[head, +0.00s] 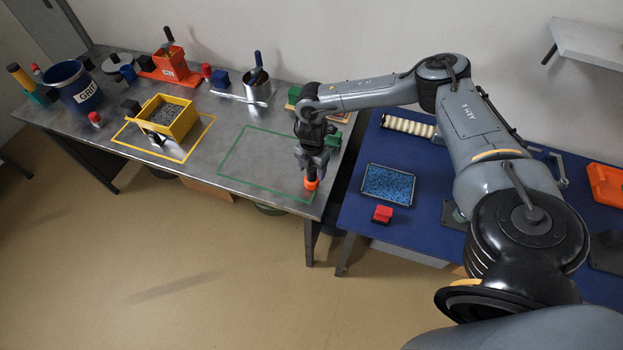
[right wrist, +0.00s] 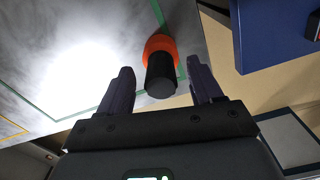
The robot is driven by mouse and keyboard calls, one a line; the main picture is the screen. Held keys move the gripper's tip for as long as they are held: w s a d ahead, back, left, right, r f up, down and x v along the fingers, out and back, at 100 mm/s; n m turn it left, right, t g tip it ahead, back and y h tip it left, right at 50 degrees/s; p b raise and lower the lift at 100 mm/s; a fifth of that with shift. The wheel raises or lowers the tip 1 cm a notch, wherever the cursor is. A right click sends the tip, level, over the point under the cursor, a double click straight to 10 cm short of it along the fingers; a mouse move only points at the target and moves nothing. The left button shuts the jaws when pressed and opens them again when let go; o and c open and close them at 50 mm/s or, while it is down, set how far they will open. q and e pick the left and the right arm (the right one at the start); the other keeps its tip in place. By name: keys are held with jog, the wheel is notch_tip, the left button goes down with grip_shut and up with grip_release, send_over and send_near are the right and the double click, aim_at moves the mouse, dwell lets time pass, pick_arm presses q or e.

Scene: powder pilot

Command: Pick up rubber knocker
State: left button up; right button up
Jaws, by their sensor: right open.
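The rubber knocker, with an orange head and a black handle, stands on the grey table near its right front corner, at the green outline. Its orange part (head: 311,184) shows in the head view just below my right gripper (head: 312,167). In the right wrist view the knocker (right wrist: 161,82) has its black handle pointing toward the camera, between the two open fingers, with a gap on either side. How deep the handle sits between the fingers I cannot tell. My left gripper is not in view.
A yellow tray (head: 184,127) of grey grit stands in a yellow outline on the grey table (head: 226,120). A blue GRIT bucket (head: 72,86) is far left. Right of a gap, a blue table (head: 350,212) holds a tray of blue granules (head: 388,185) and a red block (head: 382,214).

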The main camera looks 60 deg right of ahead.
jog(key=shift+f, duration=0.75)
jog(key=c, duration=1.1)
jog(key=shift+r, duration=0.15)
